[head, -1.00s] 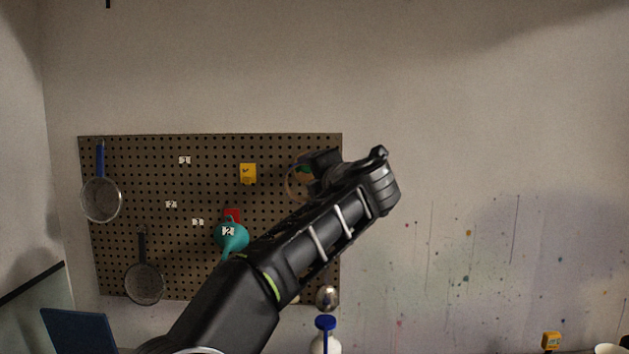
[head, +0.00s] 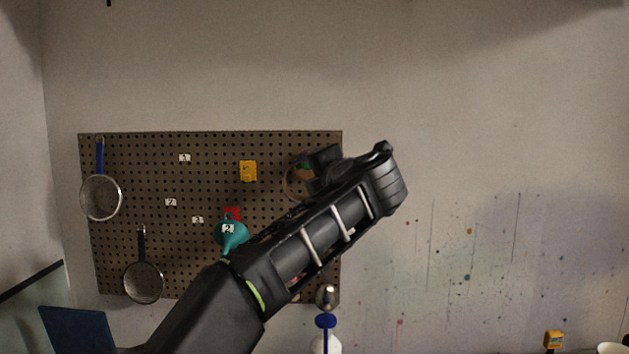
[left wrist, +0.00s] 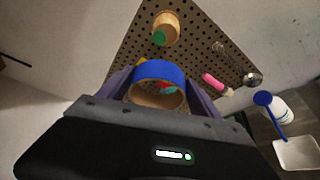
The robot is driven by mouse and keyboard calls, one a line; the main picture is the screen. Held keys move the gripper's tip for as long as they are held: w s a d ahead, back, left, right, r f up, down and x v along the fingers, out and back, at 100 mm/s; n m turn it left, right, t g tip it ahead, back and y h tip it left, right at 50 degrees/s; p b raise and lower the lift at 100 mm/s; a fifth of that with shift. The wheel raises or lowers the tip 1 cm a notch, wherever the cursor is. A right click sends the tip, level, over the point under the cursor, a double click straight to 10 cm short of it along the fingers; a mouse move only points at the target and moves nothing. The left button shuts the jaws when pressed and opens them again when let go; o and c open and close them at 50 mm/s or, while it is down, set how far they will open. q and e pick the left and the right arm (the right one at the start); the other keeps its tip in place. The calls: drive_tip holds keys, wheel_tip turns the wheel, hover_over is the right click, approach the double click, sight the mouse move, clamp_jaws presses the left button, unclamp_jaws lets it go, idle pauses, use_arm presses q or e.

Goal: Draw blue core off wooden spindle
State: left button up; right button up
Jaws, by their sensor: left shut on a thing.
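A blue core (left wrist: 158,70), a ring with a brown inside, sits between the fingers of my left gripper (left wrist: 160,92) in the left wrist view. The gripper is shut on it. Red and teal show through its opening. A round wooden piece with a green end (left wrist: 165,28), seemingly the spindle, stands out from the pegboard beyond the ring and looks apart from it. In the head view my left gripper (head: 322,166) is in front of the pegboard's right part, with the wooden piece (head: 297,184) partly hidden behind it. The blue core is hidden there. My right gripper is not in view.
The pegboard (head: 130,215) carries two strainers (head: 101,197) (head: 143,282), a teal funnel (head: 231,236) and a yellow item (head: 248,171).

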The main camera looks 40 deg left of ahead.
use_arm(q)
drive_tip(key=shift+s+d+b, duration=0.8)
drive_tip(key=shift+s+d, duration=0.45)
drive_tip(key=shift+s, duration=0.3)
